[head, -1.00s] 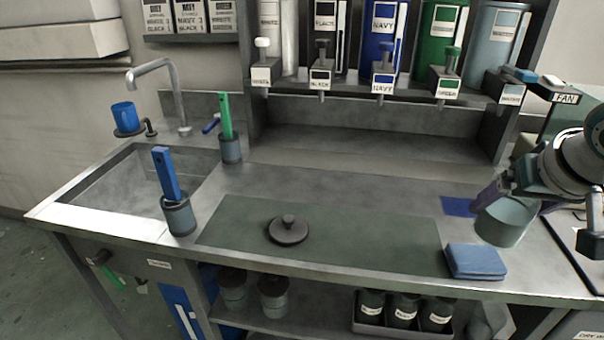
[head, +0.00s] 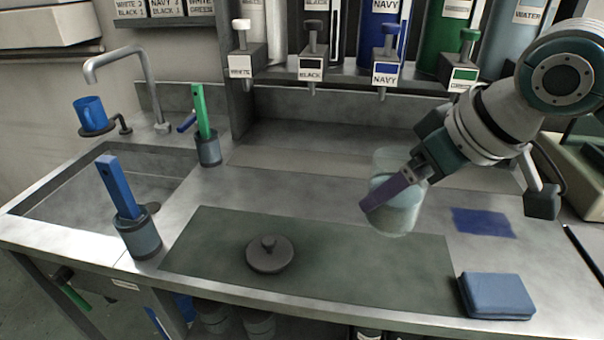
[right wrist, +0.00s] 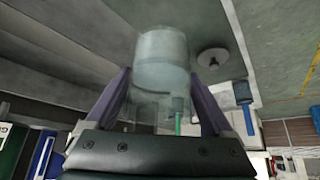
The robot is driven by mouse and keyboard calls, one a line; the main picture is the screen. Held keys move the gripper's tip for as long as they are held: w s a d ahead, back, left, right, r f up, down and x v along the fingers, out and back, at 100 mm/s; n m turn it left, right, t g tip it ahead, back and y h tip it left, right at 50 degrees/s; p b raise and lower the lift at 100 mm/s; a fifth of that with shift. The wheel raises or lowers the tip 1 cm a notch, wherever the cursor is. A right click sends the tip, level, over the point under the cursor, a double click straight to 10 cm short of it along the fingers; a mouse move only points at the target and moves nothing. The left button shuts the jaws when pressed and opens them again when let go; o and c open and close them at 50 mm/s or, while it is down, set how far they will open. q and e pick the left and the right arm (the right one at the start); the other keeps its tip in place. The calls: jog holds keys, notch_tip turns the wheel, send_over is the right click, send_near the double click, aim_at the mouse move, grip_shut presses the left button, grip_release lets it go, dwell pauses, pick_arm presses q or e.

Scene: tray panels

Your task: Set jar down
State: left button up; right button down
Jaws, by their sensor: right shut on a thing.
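The jar (head: 402,212) is a clear, see-through vessel with pale contents in its lower part. My right gripper (head: 385,197) comes in from the right and is shut on the jar, with its purple fingers on either side of it. In the head view the jar is over the right part of the dark green mat (head: 340,275); I cannot tell whether its base touches the mat. In the right wrist view the jar (right wrist: 162,60) sits between the two purple fingers (right wrist: 165,100). My left gripper is not in view.
A dark round lid with a knob (head: 269,254) lies on the mat. A folded blue cloth (head: 497,296) is at the front right, and a flat blue patch (head: 483,222) lies behind it. A grey holder with a blue-handled tool (head: 137,237) stands left, by the sink (head: 80,195). Dispenser taps (head: 385,70) line the back.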

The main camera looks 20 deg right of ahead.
aim_at(389, 219)
notch_tip(389, 219, down, 6)
jog(key=shift+r+b, duration=0.15)
jog(key=shift+b, duration=0.3)
notch_tip(389, 219, down, 4)
jog(key=shift+r+b, duration=0.1)
jog(key=shift+b, duration=0.4)
jog(key=shift+w, duration=0.1)
grip_release()
